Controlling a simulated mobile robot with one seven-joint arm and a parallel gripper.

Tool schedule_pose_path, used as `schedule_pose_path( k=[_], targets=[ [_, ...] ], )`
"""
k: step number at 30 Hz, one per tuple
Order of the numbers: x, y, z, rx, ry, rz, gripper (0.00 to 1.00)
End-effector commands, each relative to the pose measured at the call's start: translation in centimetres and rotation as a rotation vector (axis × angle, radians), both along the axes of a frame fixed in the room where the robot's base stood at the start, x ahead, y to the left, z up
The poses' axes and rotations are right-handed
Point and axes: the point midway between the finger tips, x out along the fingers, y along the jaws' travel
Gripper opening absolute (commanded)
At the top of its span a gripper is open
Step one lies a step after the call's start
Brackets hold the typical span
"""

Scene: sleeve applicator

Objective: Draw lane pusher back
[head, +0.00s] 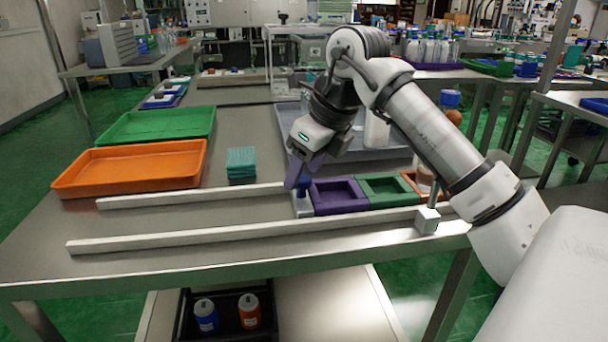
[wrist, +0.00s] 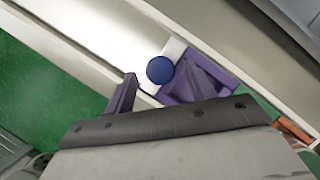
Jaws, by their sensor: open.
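The lane pusher is a pale block (head: 302,206) with a round blue knob (head: 304,182), at the left end of a row of trays between two rails. Its blue knob (wrist: 160,69) also shows in the wrist view. My gripper (head: 297,178) is open at the knob, pointing down. In the wrist view, one purple finger stands left of the knob. The other is hard to tell from the purple tray (wrist: 216,88) behind it. I cannot tell whether either finger touches the knob.
Two pale rails (head: 180,239) bound the lane, whose left part is clear. Purple, green (head: 388,189) and orange trays sit right of the pusher. A teal stack (head: 241,165) and an orange tray (head: 130,167) lie beyond the far rail.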

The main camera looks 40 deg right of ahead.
Motion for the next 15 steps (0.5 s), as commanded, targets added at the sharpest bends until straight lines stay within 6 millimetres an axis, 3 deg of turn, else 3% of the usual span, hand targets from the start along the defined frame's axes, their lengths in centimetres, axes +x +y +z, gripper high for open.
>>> schedule_pose_path(
  k=[13,15],
  targets=[
    [0.44,0.14,-1.05,-0.001,0.000,0.001,0.55],
    [0.44,0.14,-1.05,0.000,0.000,0.001,0.46]
  ],
)
